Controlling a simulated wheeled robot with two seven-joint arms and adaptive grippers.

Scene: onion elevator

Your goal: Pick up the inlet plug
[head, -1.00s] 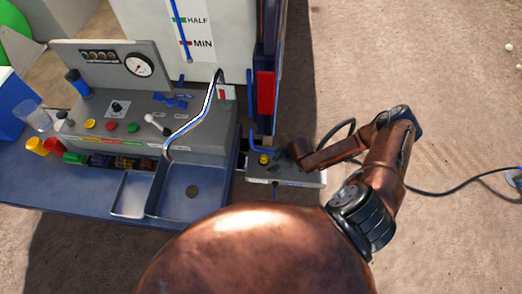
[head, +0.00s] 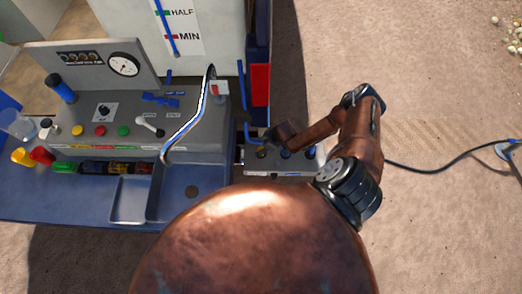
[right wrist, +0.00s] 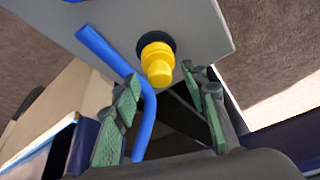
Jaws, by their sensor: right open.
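A yellow plug (right wrist: 158,65) with a dark collar sits in a light grey panel in the right wrist view. In the head view my right gripper (head: 273,138) is small and dark, close above the box. My left gripper is not in view.
A blue bent pipe (right wrist: 146,112) passes close by the left finger. The grey box (head: 280,166) also carries blue parts. The control bench (head: 75,205) and white tank (head: 215,40) stand left. A black cable (head: 430,168) runs right across open sandy ground.

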